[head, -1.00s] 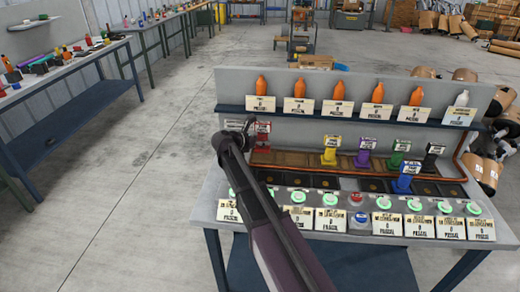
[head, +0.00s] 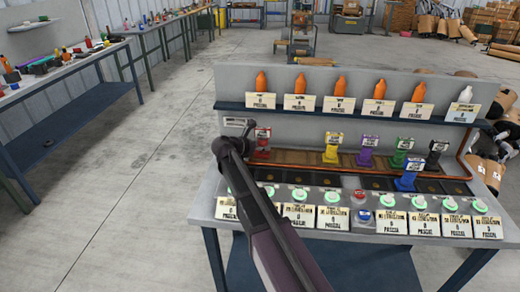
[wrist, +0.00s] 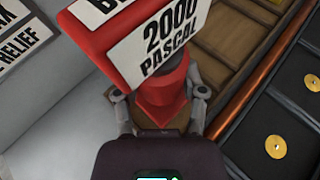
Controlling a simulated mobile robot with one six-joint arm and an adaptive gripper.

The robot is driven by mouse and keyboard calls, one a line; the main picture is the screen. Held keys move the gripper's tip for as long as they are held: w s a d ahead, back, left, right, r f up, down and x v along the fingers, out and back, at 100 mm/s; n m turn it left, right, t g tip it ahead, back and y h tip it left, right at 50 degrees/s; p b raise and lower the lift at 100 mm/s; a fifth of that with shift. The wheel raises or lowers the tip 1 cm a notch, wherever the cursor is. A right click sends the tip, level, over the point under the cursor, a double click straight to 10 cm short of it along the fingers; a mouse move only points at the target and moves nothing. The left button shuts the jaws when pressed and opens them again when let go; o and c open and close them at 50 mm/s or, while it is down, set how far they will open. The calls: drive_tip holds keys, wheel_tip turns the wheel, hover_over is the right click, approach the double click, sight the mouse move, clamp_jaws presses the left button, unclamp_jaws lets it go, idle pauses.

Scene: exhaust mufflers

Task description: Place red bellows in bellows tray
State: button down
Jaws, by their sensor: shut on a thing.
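The red bellows (head: 262,143) is upright at the left end of the brown compartmented bellows tray (head: 305,158) in the head view. In the wrist view the red bellows (wrist: 160,92) fills the top middle, with a "2000 PASCAL" label on its slanted top. My gripper (wrist: 162,103) is shut on its narrow lower part, one finger on each side. The bellows' foot is partly hidden, so I cannot tell whether it touches the tray, whose slots (wrist: 235,40) show beside it.
Yellow (head: 333,148), purple (head: 366,152), green (head: 401,153) and black (head: 435,155) bellows stand along the tray. A blue bellows (head: 408,175) stands in the dark row with gold discs (wrist: 277,147) in front. Orange bottles (head: 300,84) line the shelf above.

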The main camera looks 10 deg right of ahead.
drive_tip(key=shift+f, duration=0.15)
drive_tip(key=shift+c, duration=0.8)
unclamp_jaws()
drive_tip(key=shift+r, duration=0.2)
drive_tip(key=shift+s+a+r, duration=0.1)
drive_tip(key=shift+a, duration=0.05)
drive_tip(key=p+v, duration=0.4)
drive_tip(key=v, duration=0.5)
drive_tip(key=shift+s+a+r, duration=0.15)
drive_tip(key=shift+a+r, duration=0.05)
drive_tip(key=shift+a, duration=0.05)
drive_tip(key=shift+p+v, duration=0.3)
drive_tip(key=shift+v, duration=0.7)
drive_tip(key=shift+f, duration=0.1)
